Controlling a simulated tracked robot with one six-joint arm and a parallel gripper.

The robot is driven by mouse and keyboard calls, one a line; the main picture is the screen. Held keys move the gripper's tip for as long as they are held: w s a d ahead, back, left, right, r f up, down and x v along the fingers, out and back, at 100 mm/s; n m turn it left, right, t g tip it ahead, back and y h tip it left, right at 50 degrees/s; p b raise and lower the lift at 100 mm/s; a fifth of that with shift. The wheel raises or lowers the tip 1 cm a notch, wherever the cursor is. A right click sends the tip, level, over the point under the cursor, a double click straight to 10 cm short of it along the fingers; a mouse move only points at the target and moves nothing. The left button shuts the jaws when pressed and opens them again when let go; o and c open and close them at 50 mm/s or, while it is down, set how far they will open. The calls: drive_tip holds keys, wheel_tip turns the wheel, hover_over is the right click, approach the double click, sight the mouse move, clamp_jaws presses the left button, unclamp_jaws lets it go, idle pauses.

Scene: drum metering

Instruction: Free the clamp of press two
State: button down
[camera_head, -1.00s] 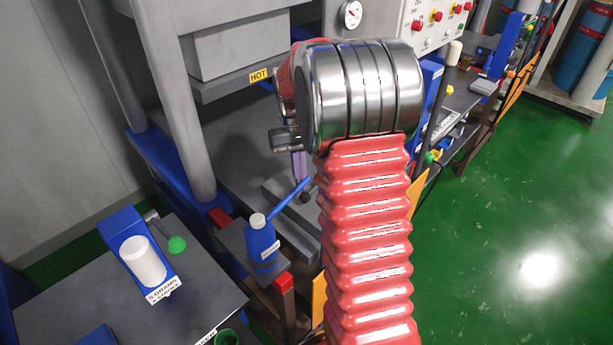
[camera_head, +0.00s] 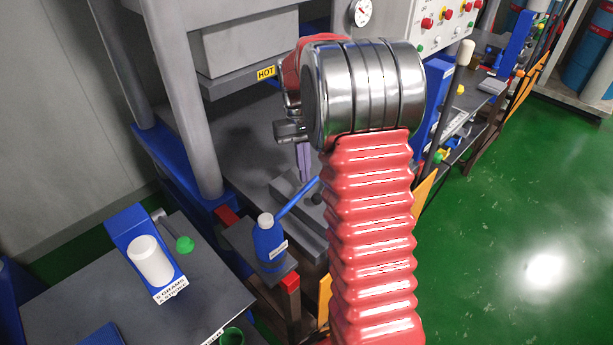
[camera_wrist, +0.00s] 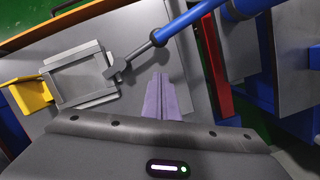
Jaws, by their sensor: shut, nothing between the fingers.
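The clamp lever shows in the wrist view as a blue bar (camera_wrist: 188,22) with a grey rod and a dark grey head (camera_wrist: 115,70). The head lies at the right edge of a grey rectangular block (camera_wrist: 80,77). In the head view the blue lever (camera_head: 299,196) slants down-left from the press bed, partly hidden by my arm. My gripper's purple fingers (camera_wrist: 160,97) are shut and empty. In the wrist view they are below and right of the lever's head, with a gap in the picture. The purple fingers also show in the head view (camera_head: 304,160). Contact is not visible.
A blue bottle (camera_head: 269,243) stands on a small shelf by the lever's lower end. A HOT label (camera_head: 266,73) marks the upper platen. A yellow part (camera_wrist: 27,96) sits left of the block. A dispenser (camera_head: 150,262) stands on the left table. Green floor is clear at right.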

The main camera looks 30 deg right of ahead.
drive_tip(key=v, duration=1)
drive_tip(key=shift+w, duration=0.2)
drive_tip(key=shift+a, duration=0.1)
wheel_tip(320, 180, down, 2)
drive_tip(key=shift+w+f+n, duration=0.2)
drive_tip(key=shift+n, duration=0.5)
drive_tip(key=shift+f, duration=0.15)
